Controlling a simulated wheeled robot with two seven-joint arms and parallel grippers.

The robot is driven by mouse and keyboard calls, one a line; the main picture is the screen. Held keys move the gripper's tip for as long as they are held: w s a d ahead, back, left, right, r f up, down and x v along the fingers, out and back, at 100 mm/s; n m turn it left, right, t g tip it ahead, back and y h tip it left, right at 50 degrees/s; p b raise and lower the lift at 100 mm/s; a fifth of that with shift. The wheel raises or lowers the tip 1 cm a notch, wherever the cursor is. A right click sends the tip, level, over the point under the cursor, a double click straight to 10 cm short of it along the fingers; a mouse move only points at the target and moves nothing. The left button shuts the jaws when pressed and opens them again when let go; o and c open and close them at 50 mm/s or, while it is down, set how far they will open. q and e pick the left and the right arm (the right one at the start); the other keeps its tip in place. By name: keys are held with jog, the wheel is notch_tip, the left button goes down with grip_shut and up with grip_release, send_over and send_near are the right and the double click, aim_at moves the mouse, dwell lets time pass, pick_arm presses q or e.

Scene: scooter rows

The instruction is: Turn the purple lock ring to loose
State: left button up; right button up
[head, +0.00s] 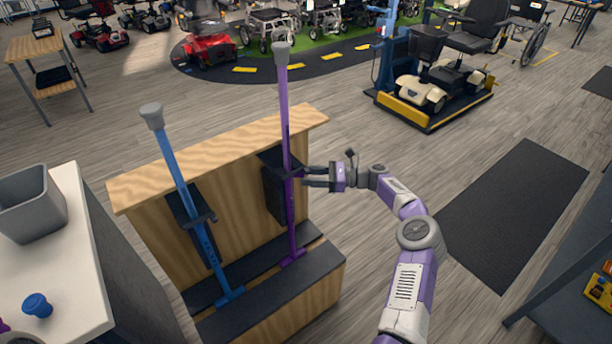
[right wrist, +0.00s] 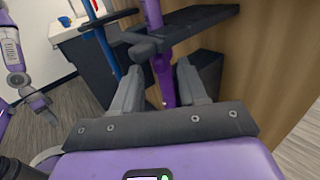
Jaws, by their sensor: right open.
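The purple pole (head: 285,110) stands upright in the wooden stand, with a grey cap on top. A dark collar with a small lever (right wrist: 146,48) sits on it at bracket height; this looks like the lock ring, but its setting cannot be read. My right gripper (head: 304,177) is open beside the pole at that height. In the right wrist view its fingers (right wrist: 160,75) point at the pole, which shows between them. I cannot tell whether they touch it.
A blue pole (head: 178,165) leans in the same wooden stand (head: 225,150), left of the purple one. A white counter (head: 75,270) at left holds a grey bin (head: 32,208) and a blue knob (head: 37,304). Open floor lies right of the stand.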

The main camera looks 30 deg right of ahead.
jog(key=v, duration=0.6)
jog(key=shift+p, duration=0.3)
